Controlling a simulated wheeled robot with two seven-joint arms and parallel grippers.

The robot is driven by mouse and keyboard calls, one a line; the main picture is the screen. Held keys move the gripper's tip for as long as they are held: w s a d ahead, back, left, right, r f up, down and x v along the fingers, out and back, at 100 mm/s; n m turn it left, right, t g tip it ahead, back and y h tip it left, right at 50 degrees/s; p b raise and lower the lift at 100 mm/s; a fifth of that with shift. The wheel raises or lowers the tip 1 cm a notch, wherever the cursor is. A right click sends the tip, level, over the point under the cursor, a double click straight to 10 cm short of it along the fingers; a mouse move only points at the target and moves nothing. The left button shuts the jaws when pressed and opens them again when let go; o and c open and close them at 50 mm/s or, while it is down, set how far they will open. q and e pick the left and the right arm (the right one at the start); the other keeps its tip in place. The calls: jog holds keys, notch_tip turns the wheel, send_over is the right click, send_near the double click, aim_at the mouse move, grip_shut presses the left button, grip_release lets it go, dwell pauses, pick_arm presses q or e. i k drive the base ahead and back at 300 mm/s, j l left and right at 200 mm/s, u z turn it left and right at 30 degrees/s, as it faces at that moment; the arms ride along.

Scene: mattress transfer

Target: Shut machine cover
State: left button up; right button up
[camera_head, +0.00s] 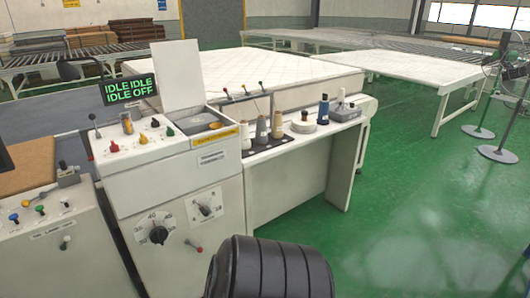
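The machine (155,170) is a white cabinet at the left centre, with knobs and levers on its sloped top. Its cover (173,75) is a flat pale panel standing upright at the back of the top, open. A yellow label strip (215,137) runs along the front edge of the recess. Neither of my grippers shows in this view, and nothing touches the cover.
A black display (129,89) reads IDLE and OFF beside the cover. A side table holds thread cones (278,124) and a blue bottle (323,109). A white mattress (260,70) lies behind. A fan (510,95) stands at right. Green floor (430,210) is clear at right.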

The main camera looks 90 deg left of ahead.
aim_at(177, 64)
jog(key=u, duration=3.6)
jog(key=i+l+u, duration=0.2)
jog(key=u, duration=0.15)
jog(key=i+l+u, duration=0.1)
jog(key=l+u, duration=0.2)
jog(key=l, duration=0.15)
jog(key=i+l+u, duration=0.1)
jog(key=l+u, duration=0.25)
